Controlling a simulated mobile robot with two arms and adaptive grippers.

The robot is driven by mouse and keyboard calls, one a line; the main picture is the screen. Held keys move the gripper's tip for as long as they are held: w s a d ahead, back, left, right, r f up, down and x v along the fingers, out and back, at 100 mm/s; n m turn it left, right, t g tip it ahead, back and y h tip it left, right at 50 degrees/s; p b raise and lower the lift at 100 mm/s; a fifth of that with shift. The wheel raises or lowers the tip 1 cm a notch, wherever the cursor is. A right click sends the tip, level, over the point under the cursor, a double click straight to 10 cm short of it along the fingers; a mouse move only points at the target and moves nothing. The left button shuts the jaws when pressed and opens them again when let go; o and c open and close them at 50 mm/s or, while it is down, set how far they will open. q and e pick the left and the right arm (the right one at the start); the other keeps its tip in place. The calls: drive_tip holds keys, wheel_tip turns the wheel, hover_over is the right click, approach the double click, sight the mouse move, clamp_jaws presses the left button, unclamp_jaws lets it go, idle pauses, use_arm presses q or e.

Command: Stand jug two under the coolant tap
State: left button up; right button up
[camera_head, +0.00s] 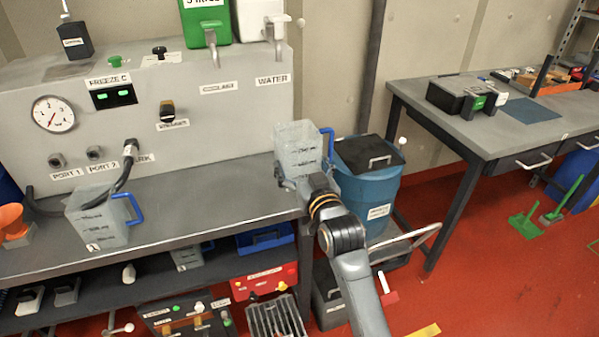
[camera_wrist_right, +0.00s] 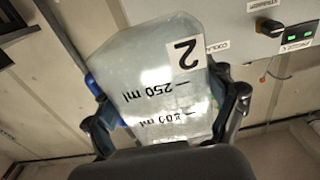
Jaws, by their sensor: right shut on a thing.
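Jug two (camera_head: 298,143), a clear jug with a blue handle, is held at the right end of the steel bench. In the right wrist view jug two (camera_wrist_right: 155,75) shows its "2" label and ml marks. My right gripper (camera_head: 305,182) is shut on it, with a finger on each side in the wrist view (camera_wrist_right: 168,112). The coolant tap (camera_head: 212,48) hangs from a green tank above the "COOLANT" label, up and left of the jug. The jug is apart from the tap, to the right of the spot below it. My left gripper is not in view.
Jug one (camera_head: 98,222), with a blue handle, stands on the left of the bench (camera_head: 215,195) near a black hose. The water tap (camera_head: 278,42) is right of the coolant tap. A blue barrel (camera_head: 367,190) stands beyond the bench's right end. The bench middle is clear.

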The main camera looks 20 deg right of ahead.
drive_tip(key=s+a+r, duration=0.3)
drive_tip(key=s+r, duration=0.1)
drive_tip(key=s, duration=0.5)
drive_tip(key=s+d+f, duration=0.1)
drive_tip(key=s+f, duration=0.4)
drive_tip(key=s, duration=0.3)
drive_tip(key=s+d+f, duration=0.2)
drive_tip(key=s+f, duration=0.4)
drive_tip(key=s, duration=0.3)
drive_tip(key=shift+d+h+b, duration=0.2)
drive_tip(key=shift+h+b, duration=0.1)
